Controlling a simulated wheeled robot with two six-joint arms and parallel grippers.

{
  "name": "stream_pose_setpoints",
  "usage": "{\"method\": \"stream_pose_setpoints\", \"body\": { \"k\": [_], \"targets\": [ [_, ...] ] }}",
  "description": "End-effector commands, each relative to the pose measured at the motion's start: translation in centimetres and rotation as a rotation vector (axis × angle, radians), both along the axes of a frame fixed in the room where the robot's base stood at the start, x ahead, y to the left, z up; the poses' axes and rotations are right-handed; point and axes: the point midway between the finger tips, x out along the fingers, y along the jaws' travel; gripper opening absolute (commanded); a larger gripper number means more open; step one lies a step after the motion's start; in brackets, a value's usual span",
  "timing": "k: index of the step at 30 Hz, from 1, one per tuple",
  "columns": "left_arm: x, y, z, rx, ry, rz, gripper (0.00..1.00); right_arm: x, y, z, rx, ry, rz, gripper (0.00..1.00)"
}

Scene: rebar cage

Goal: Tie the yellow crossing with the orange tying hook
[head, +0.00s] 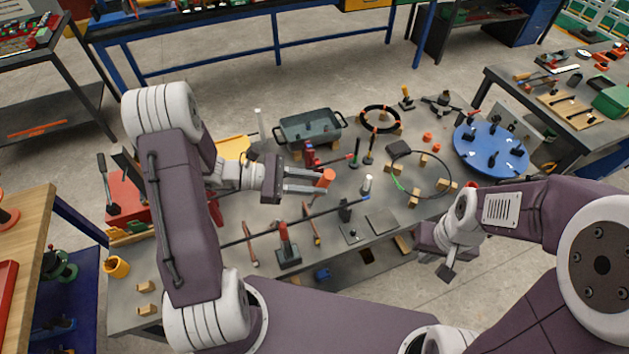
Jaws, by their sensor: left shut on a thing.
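My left gripper (306,182) reaches in over the middle of the grey workbench. It is shut on an orange cylindrical piece (325,178), which looks like the handle of the orange tying hook. The hook's tip cannot be made out. A long dark bar (335,211) runs across the bench just in front of this gripper, on small stands. I cannot make out a yellow-marked crossing; the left gripper and arm cover part of the bench. My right gripper (446,272) hangs off the bench's right front edge, away from the bars. Its finger opening is too small to tell.
A grey-green tray (310,126) and a dark ring (380,107) on blocks stand at the back. A blue round table (491,146) is at the right. A red-handled tool on a block (287,245) stands in front. A wire loop (437,192) lies right of centre.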

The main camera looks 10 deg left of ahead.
Motion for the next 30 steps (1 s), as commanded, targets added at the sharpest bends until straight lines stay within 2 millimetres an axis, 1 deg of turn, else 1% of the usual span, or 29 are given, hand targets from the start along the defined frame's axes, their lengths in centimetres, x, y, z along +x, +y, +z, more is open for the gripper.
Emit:
{"method": "stream_pose_setpoints", "body": {
  "k": [1,6,9,12,30],
  "targets": [
    [0.0,0.0,-1.0,0.0,0.0,0.0,0.0,0.0,0.0,-0.9,0.0,0.0,0.0,0.0],
    [0.0,0.0,-3.4,0.0,0.001,0.0,0.0,0.0,0.0,-2.8,0.0,0.0,0.0,0.0],
    [0.0,0.0,-4.7,0.0,0.001,0.001,0.0,0.0,0.0,-3.7,0.0,0.0,0.0,0.0],
    [0.0,0.0,-5.4,0.0,0.0,0.001,0.0,0.0,0.0,-4.2,0.0,0.0,0.0,0.0],
    [-0.1,0.2,-5.5,0.0,0.0,0.001,0.0,0.0,0.0,-4.2,0.0,0.0,0.0,0.0]
  ]
}}
